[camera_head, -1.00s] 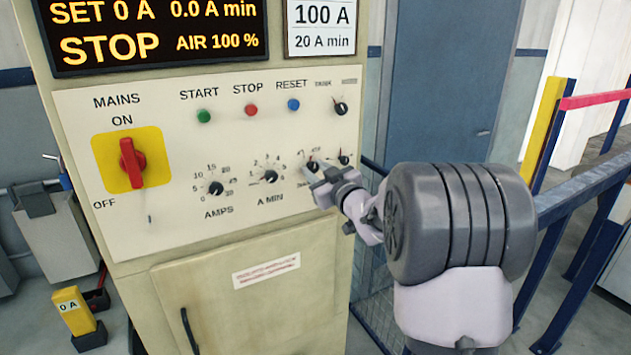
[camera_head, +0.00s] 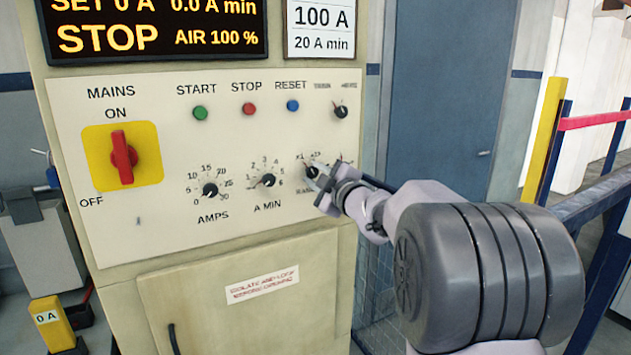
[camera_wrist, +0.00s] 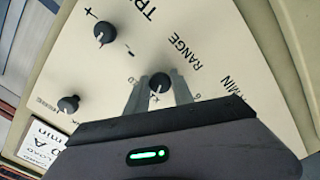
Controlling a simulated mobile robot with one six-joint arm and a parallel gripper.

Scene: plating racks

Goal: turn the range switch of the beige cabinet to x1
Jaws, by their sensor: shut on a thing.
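The beige cabinet (camera_head: 215,250) fills the left and middle of the head view.
The A MIN knob (camera_head: 268,180) and AMPS knob (camera_head: 210,189) are left of the range switch. Another black knob (camera_head: 340,111) sits above. The red MAINS switch (camera_head: 122,156) is far left. A blue railing (camera_head: 597,192) stands at the right.

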